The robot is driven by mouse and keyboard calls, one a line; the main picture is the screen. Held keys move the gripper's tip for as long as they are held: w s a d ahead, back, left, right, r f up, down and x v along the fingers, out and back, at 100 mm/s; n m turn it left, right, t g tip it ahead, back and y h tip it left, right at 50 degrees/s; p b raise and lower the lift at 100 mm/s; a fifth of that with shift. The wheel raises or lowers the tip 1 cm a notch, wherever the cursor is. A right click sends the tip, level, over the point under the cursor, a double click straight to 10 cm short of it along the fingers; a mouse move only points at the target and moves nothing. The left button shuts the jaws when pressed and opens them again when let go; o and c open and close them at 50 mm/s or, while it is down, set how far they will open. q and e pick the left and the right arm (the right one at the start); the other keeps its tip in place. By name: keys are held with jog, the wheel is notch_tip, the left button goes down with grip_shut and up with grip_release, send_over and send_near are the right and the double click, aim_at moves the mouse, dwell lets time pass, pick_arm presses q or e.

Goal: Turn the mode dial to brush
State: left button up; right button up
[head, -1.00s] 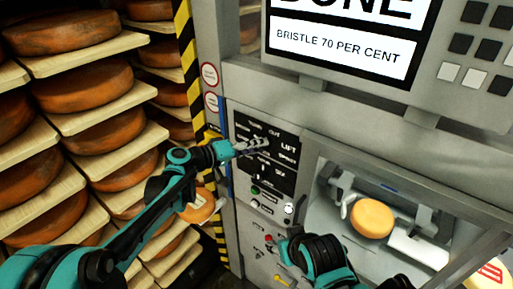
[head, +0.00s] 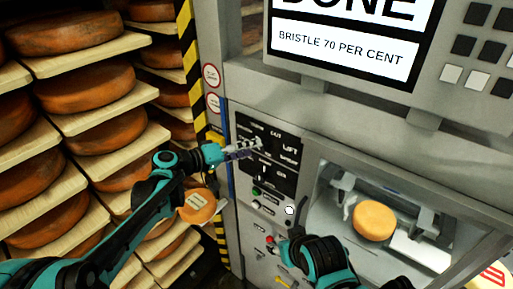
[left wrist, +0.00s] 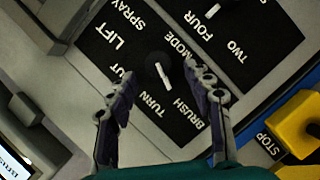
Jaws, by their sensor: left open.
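The mode dial (left wrist: 159,68) is a dark round knob with a white pointer line, on a black panel (left wrist: 100,45) in the left wrist view. Labels SPRAY, LIFT, TURN, BRUSH and MODE surround it. The pointer slants towards the BRUSH and TURN side, seemingly nearer BRUSH. My left gripper (left wrist: 159,74) is open, its fingers to either side of the dial in this view; contact cannot be told. In the head view my left gripper (head: 249,149) is in front of the upper black panel (head: 288,138) and hides the dial. My right gripper does not show clearly.
A second black panel (head: 281,179) with a FOUR/TWO dial lies below. A yellow STOP part (left wrist: 298,123) is right in the wrist view. A screen (head: 340,42) reads BRISTLE 70 PER CENT. A cheese wheel (head: 374,220) sits inside the machine; shelved cheeses (head: 85,88) stand left.

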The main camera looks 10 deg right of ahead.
pick_arm(q)
jog(key=v, duration=0.8)
jog(key=shift+a, duration=0.25)
jog(key=shift+s+r, duration=0.1)
